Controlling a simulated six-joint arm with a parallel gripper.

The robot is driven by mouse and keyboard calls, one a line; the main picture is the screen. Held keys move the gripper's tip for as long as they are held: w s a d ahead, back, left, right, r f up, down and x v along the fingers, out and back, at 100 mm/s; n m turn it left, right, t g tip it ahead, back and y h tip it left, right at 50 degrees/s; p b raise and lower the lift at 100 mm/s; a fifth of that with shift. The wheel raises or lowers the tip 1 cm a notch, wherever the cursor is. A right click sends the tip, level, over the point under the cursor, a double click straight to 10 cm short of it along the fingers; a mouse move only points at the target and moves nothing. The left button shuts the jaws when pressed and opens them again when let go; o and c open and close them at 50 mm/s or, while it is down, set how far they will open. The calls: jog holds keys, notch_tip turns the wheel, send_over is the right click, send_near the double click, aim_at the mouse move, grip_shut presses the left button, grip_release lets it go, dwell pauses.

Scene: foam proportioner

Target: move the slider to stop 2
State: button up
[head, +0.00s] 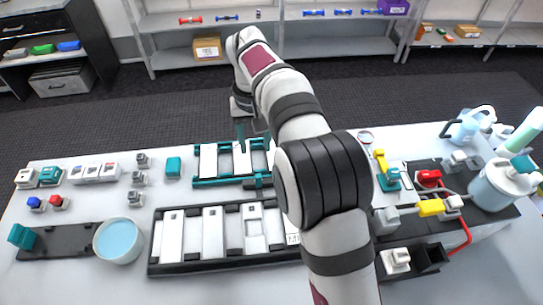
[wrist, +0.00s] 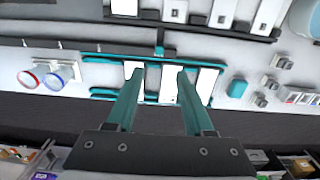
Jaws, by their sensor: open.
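My gripper (head: 241,131) is over the far part of the table, behind the teal-railed rack (head: 214,183) that holds several white plates. My arm hides the rack's right part in the head view. In the wrist view the two teal fingers of my gripper (wrist: 161,71) are apart with nothing held between them. They reach over the same rack (wrist: 108,54), and a white plate (wrist: 168,84) shows between them. A small teal upright piece (wrist: 159,49) stands at the rack's rail; I cannot tell whether it is the slider. No stop numbers are readable.
A black tray (head: 220,264) with white plates lies nearer me. A bowl of blue liquid (head: 118,240) and small blocks are on the left. On the right are a yellow-handled teal valve (head: 391,176), a red valve (head: 429,177), pipes and a white tank (head: 494,190).

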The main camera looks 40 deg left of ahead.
aim_at(258, 175)
notch_tip(258, 175, down, 14)
jog(key=shift+r, duration=0.1)
grip_shut()
dwell(0.3)
jog(key=shift+w+r, duration=0.1)
dwell(1.1)
